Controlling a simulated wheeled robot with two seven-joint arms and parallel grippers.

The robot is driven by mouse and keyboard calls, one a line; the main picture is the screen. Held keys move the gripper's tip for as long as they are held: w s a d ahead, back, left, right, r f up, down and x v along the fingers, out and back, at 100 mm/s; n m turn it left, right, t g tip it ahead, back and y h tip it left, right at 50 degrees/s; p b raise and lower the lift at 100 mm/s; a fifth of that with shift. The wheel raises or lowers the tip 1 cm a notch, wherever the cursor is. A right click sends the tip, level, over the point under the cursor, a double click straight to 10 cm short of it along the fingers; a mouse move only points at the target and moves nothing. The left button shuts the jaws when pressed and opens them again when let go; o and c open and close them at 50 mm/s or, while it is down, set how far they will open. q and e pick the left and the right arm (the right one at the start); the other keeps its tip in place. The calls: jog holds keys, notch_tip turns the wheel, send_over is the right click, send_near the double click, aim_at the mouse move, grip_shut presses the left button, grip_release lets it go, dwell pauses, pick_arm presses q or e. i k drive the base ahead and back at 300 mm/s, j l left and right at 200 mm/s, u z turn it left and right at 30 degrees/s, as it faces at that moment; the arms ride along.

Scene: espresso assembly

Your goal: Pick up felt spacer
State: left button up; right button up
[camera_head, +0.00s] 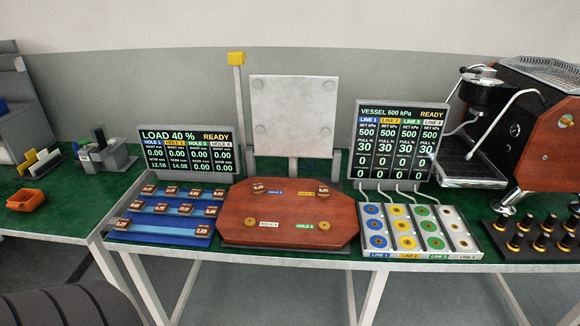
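Small brown blocks with white number labels, which may be the felt spacers, sit in rows on a blue stepped rack (160,236) at the left of the main table. One such block (162,209) is on the middle step. The labels are mostly too small to read. A reddish wooden board (285,223) lies right of the rack, with tags for several holes. Two brown pieces (258,187) sit near its back edge, and small round brass-coloured pieces (250,222) near its front. I cannot tell for certain which piece is the felt spacer. Neither gripper is in view.
Behind stand a load display (186,150) and a vessel display (400,140). A valve panel (374,241) with coloured rings is right of the board. An espresso machine (545,140) and dark stand (530,245) fill the right. An orange tray (26,200) is on the left table.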

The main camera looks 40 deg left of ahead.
aim_at(202, 230)
jog(key=u, duration=1.9)
